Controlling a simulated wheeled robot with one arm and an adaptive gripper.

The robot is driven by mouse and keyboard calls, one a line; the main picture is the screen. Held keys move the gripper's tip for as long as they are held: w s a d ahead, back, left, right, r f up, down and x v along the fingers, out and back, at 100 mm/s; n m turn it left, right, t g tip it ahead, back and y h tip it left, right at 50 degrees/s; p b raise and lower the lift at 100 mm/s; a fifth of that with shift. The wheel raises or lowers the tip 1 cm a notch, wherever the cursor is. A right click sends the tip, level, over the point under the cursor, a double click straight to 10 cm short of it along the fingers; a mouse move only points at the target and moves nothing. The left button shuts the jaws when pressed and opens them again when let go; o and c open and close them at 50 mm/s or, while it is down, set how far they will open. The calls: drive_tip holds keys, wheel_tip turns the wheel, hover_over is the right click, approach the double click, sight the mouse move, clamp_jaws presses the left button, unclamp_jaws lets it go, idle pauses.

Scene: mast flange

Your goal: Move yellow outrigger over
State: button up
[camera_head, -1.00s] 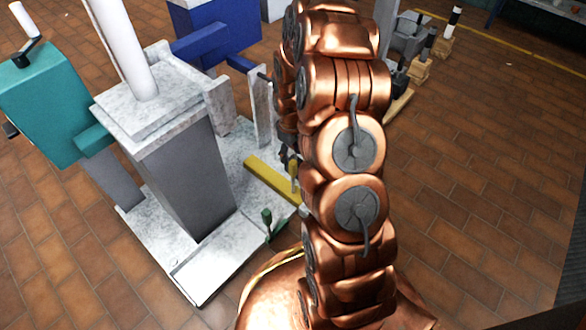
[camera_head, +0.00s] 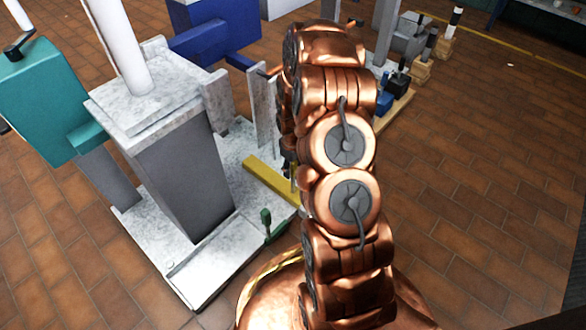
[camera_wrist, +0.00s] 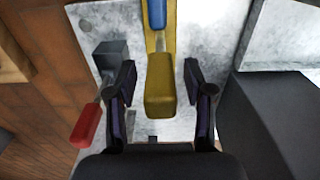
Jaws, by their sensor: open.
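The yellow outrigger (camera_head: 270,181) is a long bar low on the pale marbled base (camera_head: 240,150), partly hidden behind my arm in the head view. In the wrist view the yellow outrigger (camera_wrist: 160,88) runs up the middle, its blunt end nearest me, with a blue piece (camera_wrist: 157,14) on its far part. My gripper (camera_wrist: 158,80) is open, one dark finger on each side of the yellow end. Gaps show on both sides, so neither finger appears to touch it. In the head view the gripper is mostly hidden by my arm.
A red handle (camera_wrist: 86,126) and a grey block (camera_wrist: 110,55) lie left of the fingers. A green-handled lever (camera_head: 266,221) stands on the base near my arm. Open tiled floor lies right.

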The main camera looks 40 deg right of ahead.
clamp_jaws()
idle(0.4)
